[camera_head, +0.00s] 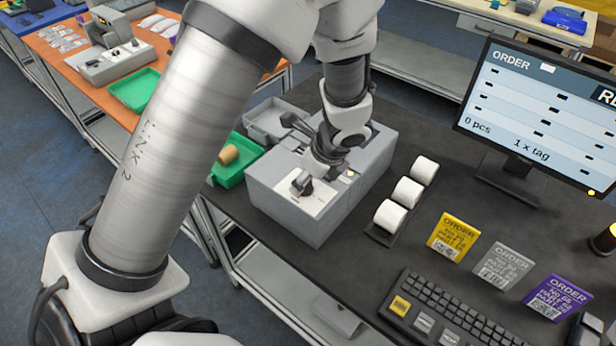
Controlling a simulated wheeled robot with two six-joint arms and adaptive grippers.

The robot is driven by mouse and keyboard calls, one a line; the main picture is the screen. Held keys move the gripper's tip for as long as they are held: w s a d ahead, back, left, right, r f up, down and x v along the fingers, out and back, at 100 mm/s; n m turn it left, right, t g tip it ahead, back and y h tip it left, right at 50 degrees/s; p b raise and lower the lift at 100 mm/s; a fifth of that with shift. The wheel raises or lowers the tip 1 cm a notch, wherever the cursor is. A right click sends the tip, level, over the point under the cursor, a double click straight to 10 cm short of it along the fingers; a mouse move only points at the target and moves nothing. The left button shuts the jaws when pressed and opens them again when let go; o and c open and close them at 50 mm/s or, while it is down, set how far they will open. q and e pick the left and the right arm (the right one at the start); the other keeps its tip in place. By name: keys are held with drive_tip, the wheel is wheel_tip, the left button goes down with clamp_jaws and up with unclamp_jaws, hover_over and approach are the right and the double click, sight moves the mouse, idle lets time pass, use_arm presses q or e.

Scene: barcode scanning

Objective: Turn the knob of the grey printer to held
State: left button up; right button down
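The grey printer (290,211) stands on the dark table in the middle of the head view. A dark knob (301,184) sits on a pale panel on its top, near the front left corner. I cannot read the panel's markings or the knob's setting. My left gripper (326,162) is low over the printer's top, behind and right of this knob and apparently apart from it. The wrist hides part of the fingers and the printer top, so I cannot tell how far they are open. My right gripper is not in view.
Label rolls (408,192) stand right of the printer. A green tray (231,176) with a tan item lies to its left. Yellow, grey and purple order cards stand before the monitor (541,121). A keyboard (441,312) lies at the front.

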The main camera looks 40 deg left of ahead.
use_arm(q)
drive_tip(key=shift+s+r, duration=0.2)
drive_tip(key=shift+s, duration=0.1)
drive_tip(key=c, duration=1.1)
drive_tip(key=shift+c, duration=0.2)
drive_tip(key=n+g+p, duration=0.1)
drive_tip(key=n+p, duration=0.1)
drive_tip(key=n, duration=0.1)
drive_tip(key=shift+p, duration=0.35)
drive_tip(key=n+g+p, duration=0.1)
drive_tip(key=n, duration=0.3)
drive_tip(key=shift+w+g+h+p, duration=0.1)
drive_tip(key=shift+g+h+p, duration=0.2)
drive_tip(key=shift+g+p, duration=0.1)
drive_tip(key=n, duration=0.2)
drive_tip(key=n+g+h+p, duration=0.1)
drive_tip(key=n, duration=0.2)
drive_tip(key=shift+w+a+n+h, duration=0.1)
drive_tip(key=shift+n+h, duration=0.2)
drive_tip(key=n+h, duration=0.1)
drive_tip(key=n, duration=0.1)
drive_tip(key=n+g+p, duration=0.1)
drive_tip(key=n, duration=0.2)
drive_tip(key=shift+h, duration=0.4)
drive_tip(key=shift+w+n, duration=0.1)
drive_tip(key=shift+n, duration=0.2)
